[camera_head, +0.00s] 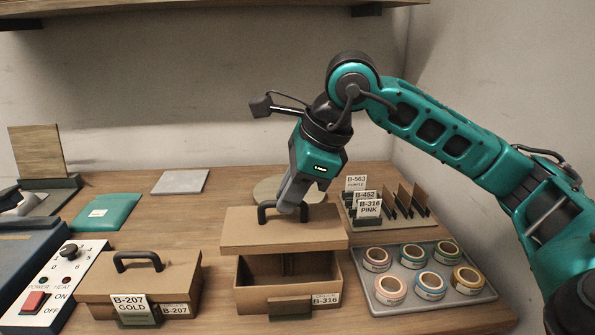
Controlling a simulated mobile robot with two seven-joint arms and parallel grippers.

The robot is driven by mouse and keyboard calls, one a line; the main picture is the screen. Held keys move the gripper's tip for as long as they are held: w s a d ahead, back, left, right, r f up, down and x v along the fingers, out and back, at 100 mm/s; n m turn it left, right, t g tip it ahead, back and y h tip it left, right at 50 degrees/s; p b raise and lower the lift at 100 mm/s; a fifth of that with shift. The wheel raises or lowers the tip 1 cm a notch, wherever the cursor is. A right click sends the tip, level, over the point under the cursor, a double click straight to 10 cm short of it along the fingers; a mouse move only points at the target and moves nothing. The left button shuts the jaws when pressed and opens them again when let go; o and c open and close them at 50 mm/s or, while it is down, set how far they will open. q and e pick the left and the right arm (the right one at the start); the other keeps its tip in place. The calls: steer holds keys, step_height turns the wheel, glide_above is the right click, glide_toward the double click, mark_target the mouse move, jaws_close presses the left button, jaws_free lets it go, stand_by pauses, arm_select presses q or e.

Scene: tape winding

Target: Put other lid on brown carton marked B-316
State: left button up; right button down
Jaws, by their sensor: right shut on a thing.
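The brown carton marked B-316 (257,299) stands open at the front middle of the table, its label at its lower right front. A brown lid (240,233) with a dark handle is over the carton's back part, and the carton's inside shows below the lid's front edge. I cannot tell whether the lid touches the carton's rim. My right gripper (290,206) points down and is shut on the lid's handle. My left gripper is not in view.
A lidded carton marked B-207 (90,287) stands to the left, behind a GOLD card. A tray of tape rolls (420,303) lies to the right, with a card rack (385,222) behind it. A control box (62,275) and a green pad (106,212) are at the left.

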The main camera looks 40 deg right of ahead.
mark_target(296, 227)
steer(key=shift+s+f, duration=0.3)
steer(key=shift+s, duration=0.3)
steer(key=shift+w+a+f+b, duration=0.1)
steer(key=shift+f+b, duration=0.75)
steer(key=shift+f, duration=0.05)
step_height(296, 227, down, 4)
steer(key=b, duration=0.3)
steer(key=shift+f+b, duration=0.65)
steer(key=shift+b, duration=0.1)
steer(key=shift+f, duration=0.1)
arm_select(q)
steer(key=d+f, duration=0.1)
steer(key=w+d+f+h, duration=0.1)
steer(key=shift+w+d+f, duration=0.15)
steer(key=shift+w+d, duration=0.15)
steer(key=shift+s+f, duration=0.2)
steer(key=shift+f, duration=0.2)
